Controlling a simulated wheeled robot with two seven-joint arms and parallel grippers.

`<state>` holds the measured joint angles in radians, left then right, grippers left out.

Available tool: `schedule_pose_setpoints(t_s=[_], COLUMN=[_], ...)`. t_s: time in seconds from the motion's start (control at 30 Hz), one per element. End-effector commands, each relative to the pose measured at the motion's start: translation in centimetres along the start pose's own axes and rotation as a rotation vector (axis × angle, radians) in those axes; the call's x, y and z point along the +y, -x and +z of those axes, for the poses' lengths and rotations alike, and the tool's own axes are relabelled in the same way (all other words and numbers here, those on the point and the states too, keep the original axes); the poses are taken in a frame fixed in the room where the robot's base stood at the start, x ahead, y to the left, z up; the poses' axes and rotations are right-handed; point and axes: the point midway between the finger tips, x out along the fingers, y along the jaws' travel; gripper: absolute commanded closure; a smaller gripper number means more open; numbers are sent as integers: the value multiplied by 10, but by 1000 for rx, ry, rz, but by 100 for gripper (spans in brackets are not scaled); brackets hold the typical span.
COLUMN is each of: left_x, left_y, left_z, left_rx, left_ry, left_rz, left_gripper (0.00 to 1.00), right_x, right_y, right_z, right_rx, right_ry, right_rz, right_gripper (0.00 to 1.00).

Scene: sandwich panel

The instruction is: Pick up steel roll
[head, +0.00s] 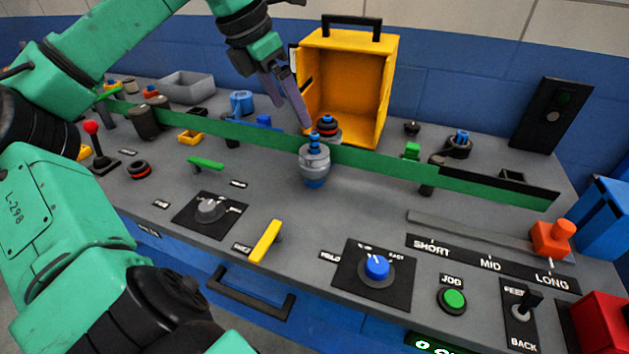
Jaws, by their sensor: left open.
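A grey, steel-coloured roll-like piece (314,162) with blue parts at its top and foot stands upright on the panel, at the green rail. It looks like the steel roll, though I cannot be sure. My left gripper (297,108) is open and points down, above and slightly left of this piece, in front of the yellow box. I see nothing between its fingers. A dark piece with red and blue bands (327,126) stands just behind, at the mouth of the yellow box. My right gripper is not in view.
The open yellow box (352,70) stands behind. The long green rail (385,164) crosses the panel. A grey tray (187,86) is at the back left.

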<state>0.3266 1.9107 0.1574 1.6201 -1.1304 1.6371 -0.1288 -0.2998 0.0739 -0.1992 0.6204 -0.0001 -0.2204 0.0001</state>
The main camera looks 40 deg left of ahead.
Motion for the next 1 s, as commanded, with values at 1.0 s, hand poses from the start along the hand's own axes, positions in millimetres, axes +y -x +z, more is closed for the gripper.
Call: schedule_pose_setpoints(t_s=[1.0], left_x=[0], left_y=[-142], left_z=[3], left_rx=[0], left_ry=[-1], left_rz=[-1], left_gripper=[15], right_x=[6], right_y=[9], right_z=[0], right_rx=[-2], right_ry=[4], right_rz=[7], right_gripper=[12])
